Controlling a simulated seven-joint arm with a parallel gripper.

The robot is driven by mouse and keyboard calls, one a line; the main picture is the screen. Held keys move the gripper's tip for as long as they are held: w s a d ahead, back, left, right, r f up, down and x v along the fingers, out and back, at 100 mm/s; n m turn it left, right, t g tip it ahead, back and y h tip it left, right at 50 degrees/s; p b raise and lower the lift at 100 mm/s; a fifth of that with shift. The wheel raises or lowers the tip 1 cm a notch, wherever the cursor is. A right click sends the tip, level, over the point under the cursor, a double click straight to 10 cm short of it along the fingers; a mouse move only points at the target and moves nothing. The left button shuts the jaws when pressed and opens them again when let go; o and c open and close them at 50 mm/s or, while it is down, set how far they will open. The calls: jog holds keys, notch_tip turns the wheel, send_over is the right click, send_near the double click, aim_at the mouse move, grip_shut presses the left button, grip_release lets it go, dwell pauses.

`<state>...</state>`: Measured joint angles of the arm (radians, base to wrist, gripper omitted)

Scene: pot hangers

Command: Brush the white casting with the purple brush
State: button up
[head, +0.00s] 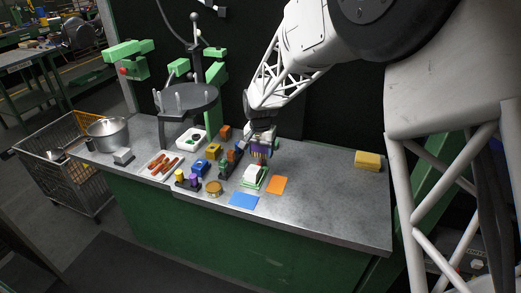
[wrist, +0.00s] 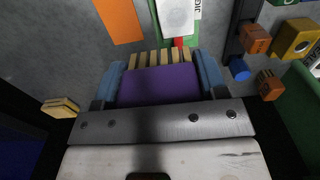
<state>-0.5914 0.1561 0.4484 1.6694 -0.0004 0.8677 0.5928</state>
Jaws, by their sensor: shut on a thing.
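The purple brush (wrist: 160,84) is held between the blue fingers of my gripper (wrist: 164,62) in the wrist view, its pale bristles pointing to the top of the picture. In the head view my gripper (head: 261,147) is over the back middle of the bench, just behind the white casting, and the brush is small and partly hidden there. The white casting (head: 254,173) lies on a green and white base. It also shows at the top edge of the wrist view (wrist: 175,16), cut off, just beyond the bristles. I cannot tell whether they touch.
An orange card (head: 277,184) and a blue card (head: 244,201) lie near the casting. Several small coloured blocks stand to its left, with a tray of orange-red sticks (head: 163,165) further left. The bench's right front is clear.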

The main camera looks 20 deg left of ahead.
jog(key=shift+f, duration=1.45)
jog(key=shift+r, duration=2.5)
